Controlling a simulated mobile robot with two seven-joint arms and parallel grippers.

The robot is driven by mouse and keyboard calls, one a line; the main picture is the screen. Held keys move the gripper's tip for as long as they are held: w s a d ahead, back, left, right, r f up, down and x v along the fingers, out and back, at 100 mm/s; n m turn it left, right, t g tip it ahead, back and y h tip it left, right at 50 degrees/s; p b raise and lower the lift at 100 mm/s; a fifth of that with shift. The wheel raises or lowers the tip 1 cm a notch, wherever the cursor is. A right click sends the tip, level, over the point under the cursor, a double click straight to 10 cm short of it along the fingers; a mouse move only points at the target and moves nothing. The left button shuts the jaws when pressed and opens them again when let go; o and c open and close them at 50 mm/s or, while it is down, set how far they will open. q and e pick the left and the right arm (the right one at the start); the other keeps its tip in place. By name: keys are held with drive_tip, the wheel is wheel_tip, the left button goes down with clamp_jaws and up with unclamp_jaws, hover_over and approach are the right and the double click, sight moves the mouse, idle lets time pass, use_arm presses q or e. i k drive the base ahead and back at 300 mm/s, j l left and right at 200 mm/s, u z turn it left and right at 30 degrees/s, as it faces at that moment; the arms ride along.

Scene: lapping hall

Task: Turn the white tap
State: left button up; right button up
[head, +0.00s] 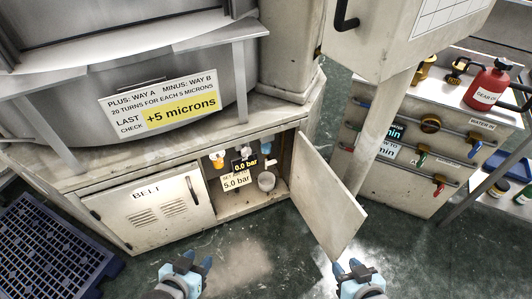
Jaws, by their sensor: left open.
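The open cabinet under the machine holds small fittings. A small white part with orange below it (217,157), at the upper left inside, may be the white tap, but it is too small to be sure. Beside it is a dark display reading 0.0 bar (245,165), above a paper label with 5.0 bar (236,181). A grey cup-like part (267,181) sits to the right. My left gripper (196,262) is open and empty, in front of and below the cabinet. My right gripper (347,267) looks open and empty, below the swung-out door. Neither touches anything.
The cabinet door (326,197) stands open to the right. The closed BELT door (150,208) is left. A blue pallet (55,245) lies far left. A right-hand panel (400,165) carries blue, green and red taps, with a red can (487,88) on top. Floor in front is clear.

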sight(270, 162)
drive_tip(key=l+z, duration=0.2)
drive_tip(key=l, duration=1.35)
drive_tip(key=i+l, duration=0.65)
drive_tip(key=i, duration=0.25)
